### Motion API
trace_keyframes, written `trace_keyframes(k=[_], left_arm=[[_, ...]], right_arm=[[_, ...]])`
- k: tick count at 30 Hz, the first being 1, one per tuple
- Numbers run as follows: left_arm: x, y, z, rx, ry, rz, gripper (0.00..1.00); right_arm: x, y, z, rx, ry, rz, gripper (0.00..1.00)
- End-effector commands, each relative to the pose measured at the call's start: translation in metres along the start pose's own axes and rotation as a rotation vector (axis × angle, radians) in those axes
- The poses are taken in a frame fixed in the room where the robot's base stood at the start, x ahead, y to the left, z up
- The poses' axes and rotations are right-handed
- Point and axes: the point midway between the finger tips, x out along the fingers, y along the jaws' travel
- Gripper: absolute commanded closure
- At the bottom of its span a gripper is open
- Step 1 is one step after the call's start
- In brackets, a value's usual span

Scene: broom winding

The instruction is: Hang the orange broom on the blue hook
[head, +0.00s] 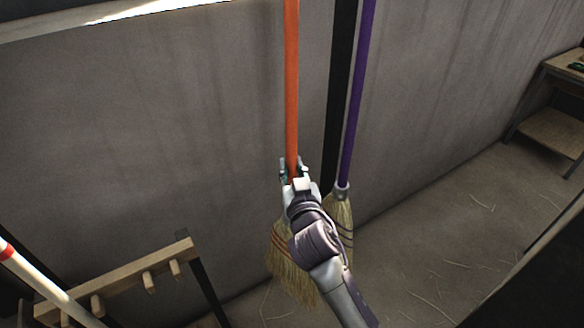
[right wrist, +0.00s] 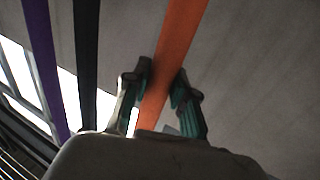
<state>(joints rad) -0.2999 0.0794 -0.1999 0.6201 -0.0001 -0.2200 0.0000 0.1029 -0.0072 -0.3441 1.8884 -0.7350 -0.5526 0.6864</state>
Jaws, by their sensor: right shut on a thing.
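The orange broom (head: 291,80) stands upright, handle up and straw head (head: 285,262) down, in front of the grey wall. My right gripper (head: 291,172) is shut on the lower part of its handle, just above the straw. The right wrist view shows the orange handle (right wrist: 170,65) between the two fingers (right wrist: 158,95). My right arm covers part of the straw head. The blue hook is not visible in either view. My left gripper is not in view.
A purple-handled broom (head: 357,100) stands just right of the orange one, beside a black post (head: 338,80). A wooden peg rack (head: 118,280) is at lower left, near a white handle with a red band (head: 45,282). A wooden shelf table (head: 552,125) stands at far right.

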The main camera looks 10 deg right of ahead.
Motion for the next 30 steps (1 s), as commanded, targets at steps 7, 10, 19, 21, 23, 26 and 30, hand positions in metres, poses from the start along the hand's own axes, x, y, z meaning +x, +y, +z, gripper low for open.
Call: trace_keyframes(k=[7,10,19,21,23,26,30], left_arm=[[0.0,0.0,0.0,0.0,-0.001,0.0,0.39],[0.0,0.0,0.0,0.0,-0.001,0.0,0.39],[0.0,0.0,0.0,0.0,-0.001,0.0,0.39],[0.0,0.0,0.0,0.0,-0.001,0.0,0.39],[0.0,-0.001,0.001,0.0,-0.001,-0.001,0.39],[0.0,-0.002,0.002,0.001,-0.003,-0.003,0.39],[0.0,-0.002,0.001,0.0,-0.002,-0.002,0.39]], right_arm=[[0.0,0.0,-0.003,0.001,0.007,-0.001,1.0],[0.0,0.0,-0.003,0.001,0.007,-0.001,1.0],[0.0,0.0,-0.001,0.0,0.003,0.0,0.46],[0.0,0.0,-0.001,0.0,0.002,0.0,0.46],[0.0,0.0,0.002,0.0,-0.005,0.001,0.46],[-0.003,0.0,0.002,0.0,-0.004,0.0,0.46],[-0.02,0.0,0.002,0.003,-0.004,0.0,0.46]])
